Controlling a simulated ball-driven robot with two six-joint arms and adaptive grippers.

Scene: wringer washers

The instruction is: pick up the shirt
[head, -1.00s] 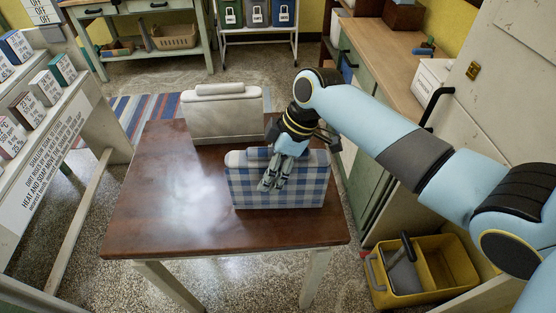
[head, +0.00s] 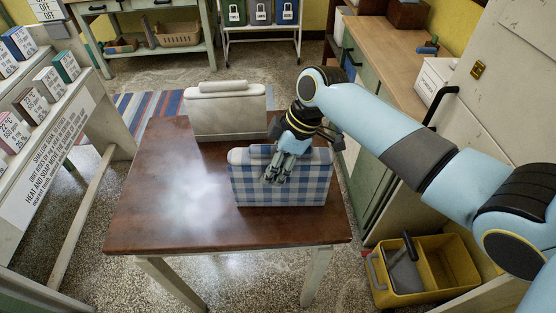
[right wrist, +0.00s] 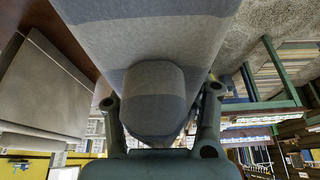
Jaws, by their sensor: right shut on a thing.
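The shirt (head: 300,190), a blue-and-white checked, upright folded block with a rolled top, is at the right side of the brown table (head: 140,225). My right gripper (head: 276,170) comes down over its top edge from behind and is shut on it. In the right wrist view the shirt (right wrist: 150,35) fills the upper middle, its rounded roll (right wrist: 155,95) between my two fingers. Whether its bottom edge touches the table or hangs just above is hard to tell. My left gripper is not in view.
A cream folded piece (head: 225,115) of similar shape stands at the table's far edge, close behind the shirt. The table's left and front are clear. A yellow bucket (head: 450,265) is on the floor at right, beside the cabinets. A rack of boxes (head: 45,85) is at left.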

